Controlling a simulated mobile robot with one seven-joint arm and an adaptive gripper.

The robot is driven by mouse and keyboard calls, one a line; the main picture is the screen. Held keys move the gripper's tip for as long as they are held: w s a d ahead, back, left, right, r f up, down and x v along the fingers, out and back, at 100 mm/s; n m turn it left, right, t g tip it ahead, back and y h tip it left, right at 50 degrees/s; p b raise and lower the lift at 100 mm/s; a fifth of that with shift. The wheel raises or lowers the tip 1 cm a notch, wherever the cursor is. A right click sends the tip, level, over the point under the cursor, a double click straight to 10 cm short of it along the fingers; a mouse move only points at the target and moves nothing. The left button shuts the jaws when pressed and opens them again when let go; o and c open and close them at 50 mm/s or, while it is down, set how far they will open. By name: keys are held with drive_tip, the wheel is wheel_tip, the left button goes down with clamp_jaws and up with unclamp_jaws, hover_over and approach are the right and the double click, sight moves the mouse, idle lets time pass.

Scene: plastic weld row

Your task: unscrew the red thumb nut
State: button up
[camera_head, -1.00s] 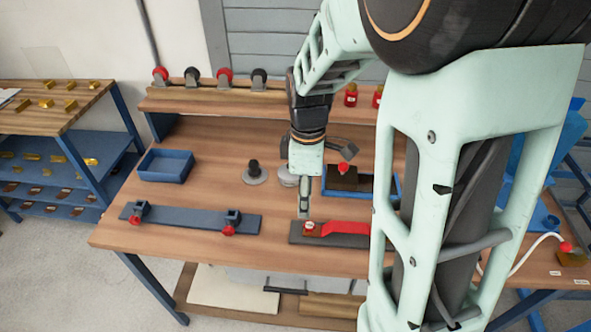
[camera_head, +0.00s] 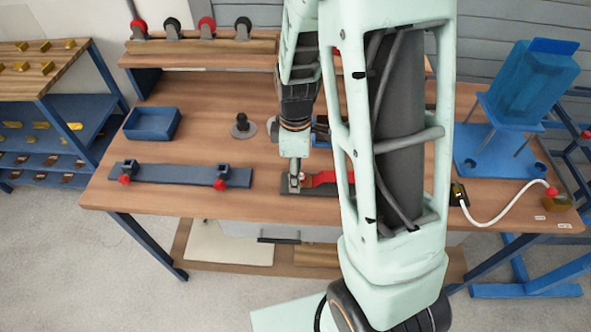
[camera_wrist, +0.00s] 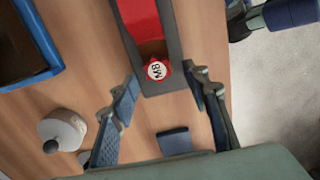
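The red thumb nut (camera_wrist: 156,69), marked M8 on its top, sits at the near end of a dark bar (camera_wrist: 152,86) beside a red lever (camera_wrist: 138,18) in the wrist view. My gripper (camera_wrist: 160,80) is open, with one finger on each side of the nut and visible space between. I cannot tell the exact height of the fingertips over the bar. In the head view my gripper (camera_head: 295,186) is at the left end of that bar, and the red lever (camera_head: 322,178) shows just right of it. The nut is mostly hidden there.
A blue-grey bar (camera_head: 170,174) with two red-knobbed clamps lies to the left. A blue tray (camera_head: 152,124) and a black-knobbed disc (camera_head: 242,127) stand behind. A blue stand (camera_head: 488,150) is at the right. Bare wood lies in front of the bars.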

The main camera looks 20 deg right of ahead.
clamp_jaws()
drive_tip(key=shift+d+f+n+b, duration=0.1)
drive_tip(key=shift+f+n+b, duration=0.05)
drive_tip(key=shift+n+b, duration=0.45)
drive_tip(key=shift+n, duration=0.7)
drive_tip(key=n, duration=0.5)
drive_tip(key=shift+s+d+r, duration=0.2)
drive_tip(key=shift+s+r, duration=0.1)
drive_tip(key=n+p, duration=0.1)
drive_tip(key=n, duration=0.1)
drive_tip(key=n+p, duration=0.1)
drive_tip(key=n, duration=0.1)
drive_tip(key=shift+s+d+r, duration=0.1)
drive_tip(key=shift+s+r, duration=0.05)
drive_tip(key=n+p, duration=0.2)
drive_tip(key=shift+d+r+n, duration=0.1)
drive_tip(key=shift+r+n, duration=0.05)
drive_tip(key=shift+n, duration=0.25)
drive_tip(key=n+p, duration=0.3)
drive_tip(key=shift+s+d+n, duration=0.1)
drive_tip(key=shift+s+n, duration=0.1)
drive_tip(key=shift+n, duration=0.1)
drive_tip(key=shift+f+n+p, duration=0.3)
drive_tip(key=shift+n, duration=0.4)
